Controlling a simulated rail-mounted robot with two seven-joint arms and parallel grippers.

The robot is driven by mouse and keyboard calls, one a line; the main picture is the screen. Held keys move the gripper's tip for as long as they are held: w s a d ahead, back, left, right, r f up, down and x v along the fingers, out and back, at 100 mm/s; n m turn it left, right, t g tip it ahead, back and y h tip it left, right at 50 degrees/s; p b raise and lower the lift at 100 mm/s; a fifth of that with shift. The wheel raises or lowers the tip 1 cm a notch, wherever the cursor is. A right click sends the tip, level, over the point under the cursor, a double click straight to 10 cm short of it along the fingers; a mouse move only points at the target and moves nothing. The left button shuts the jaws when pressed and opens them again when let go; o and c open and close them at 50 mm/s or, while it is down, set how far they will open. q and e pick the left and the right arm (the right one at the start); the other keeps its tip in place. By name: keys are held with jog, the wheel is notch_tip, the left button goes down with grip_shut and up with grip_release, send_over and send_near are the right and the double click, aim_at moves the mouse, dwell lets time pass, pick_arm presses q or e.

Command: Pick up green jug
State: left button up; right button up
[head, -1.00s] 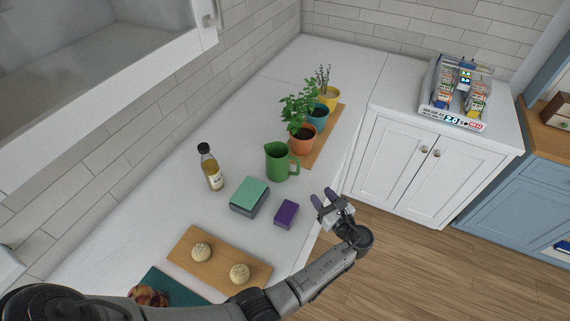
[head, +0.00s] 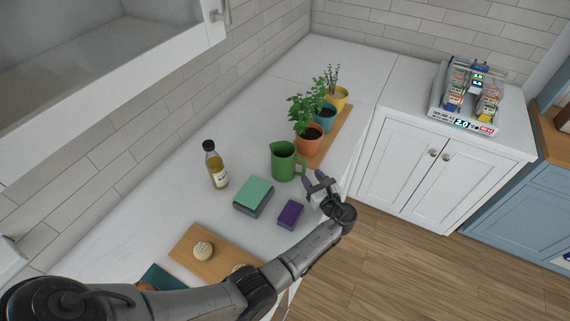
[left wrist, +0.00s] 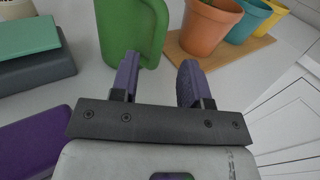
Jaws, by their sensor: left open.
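The green jug (head: 283,163) stands upright on the white counter, its handle on the right side. It also shows in the left wrist view (left wrist: 122,30), cut off at the top, just beyond my fingertips. My left gripper (head: 315,183) is open and empty, to the right and front of the jug near the counter's edge. In the left wrist view, the two purple fingers (left wrist: 157,72) are apart, with bare counter between them and the jug's handle just ahead. My right gripper is in neither view.
A purple box (head: 291,214) and a green-topped grey box (head: 253,196) lie near the jug. An oil bottle (head: 215,167) stands left. Potted plants (head: 309,139) stand on a wooden board behind it. A wooden board (head: 188,243) with pale balls lies in front.

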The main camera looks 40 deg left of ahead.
aim_at(305, 169)
pick_arm(q)
jog(key=x, duration=0.5)
jog(key=shift+s+r, duration=0.15)
jog(key=shift+r, duration=0.15)
jog(key=shift+c, duration=0.2)
grip_shut()
